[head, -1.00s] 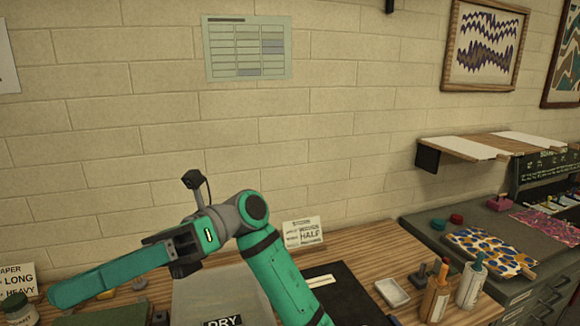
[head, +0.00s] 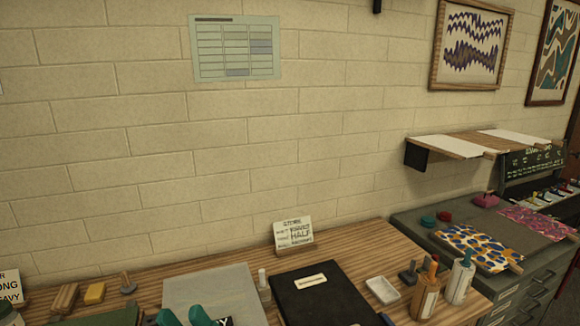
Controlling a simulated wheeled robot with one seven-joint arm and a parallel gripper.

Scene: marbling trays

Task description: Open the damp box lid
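A flat pale grey, translucent-looking panel (head: 222,283) lies on the wooden table at the bottom of the head view. A black flat rectangular thing (head: 320,300) with a blank-looking white label lies to its right. No readable label marks either as the damp box, so I cannot tell which one bears its lid. Both lie flat, and the picture's bottom edge cuts them off.
A small bottle (head: 263,287) stands between the panel and the black thing. A sign (head: 293,233) stands by the wall. A shelf (head: 462,147) juts out above the cabinet.

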